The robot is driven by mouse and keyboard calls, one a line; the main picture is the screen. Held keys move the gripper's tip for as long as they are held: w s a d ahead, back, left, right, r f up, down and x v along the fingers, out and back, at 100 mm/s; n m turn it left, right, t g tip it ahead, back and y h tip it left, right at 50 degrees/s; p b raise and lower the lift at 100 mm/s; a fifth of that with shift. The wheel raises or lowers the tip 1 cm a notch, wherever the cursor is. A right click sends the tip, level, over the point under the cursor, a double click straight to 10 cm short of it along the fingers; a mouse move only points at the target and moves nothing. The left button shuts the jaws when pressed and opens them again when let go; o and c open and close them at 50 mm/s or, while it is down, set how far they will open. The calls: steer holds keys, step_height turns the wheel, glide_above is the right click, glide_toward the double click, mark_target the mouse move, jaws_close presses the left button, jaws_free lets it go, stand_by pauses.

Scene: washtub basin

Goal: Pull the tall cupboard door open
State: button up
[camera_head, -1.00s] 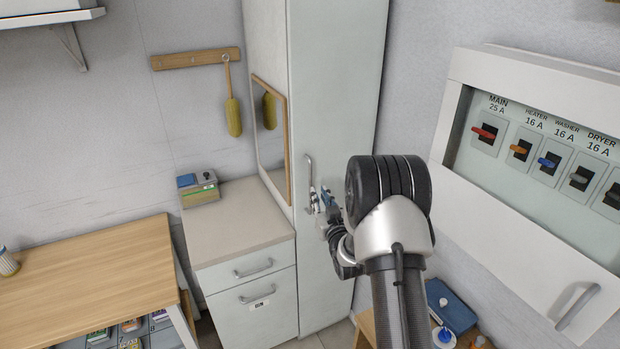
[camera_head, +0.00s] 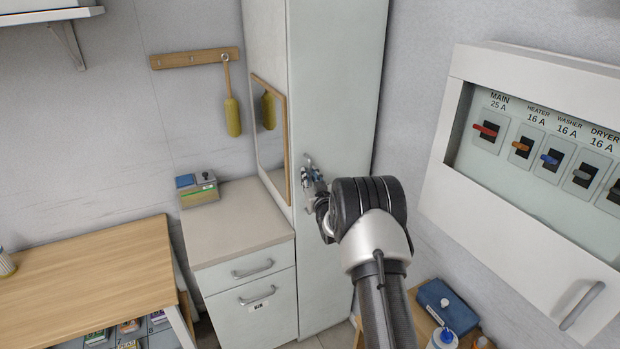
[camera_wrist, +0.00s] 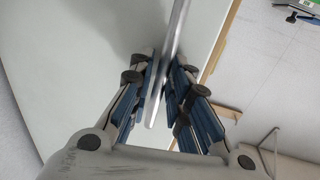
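The tall cupboard door (camera_head: 337,90) is pale grey-green and stands closed, flush with its cabinet. Its upright metal bar handle (camera_head: 308,160) is on the door's left side; the bar also runs between my fingers in the wrist view (camera_wrist: 175,38). My gripper (camera_head: 311,180) is at the handle, one finger on each side of the bar. The blue-padded fingers (camera_wrist: 163,82) are drawn in close and look shut on it. In the head view the fingers and wrist hide the handle's lower part.
A low drawer cabinet (camera_head: 252,285) with a worktop stands left of the cupboard, and a framed mirror (camera_head: 268,140) hangs on the cupboard's side. A breaker panel (camera_head: 530,190) is on the right wall. A small stand with a blue box (camera_head: 447,306) is below my arm.

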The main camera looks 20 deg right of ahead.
jaws_close()
stand_by(0.3)
steer(key=s+d+y+b, duration=0.1)
steer(key=s+d+b, duration=0.1)
steer(key=s+d, duration=0.5)
steer(key=s+d+n+y+b, duration=0.1)
steer(key=s+d+b, duration=0.1)
steer(key=s+d, duration=0.4)
steer(key=shift+s+d+f, duration=0.25)
steer(key=shift+s+d, duration=0.15)
steer(key=shift+s, duration=2.35)
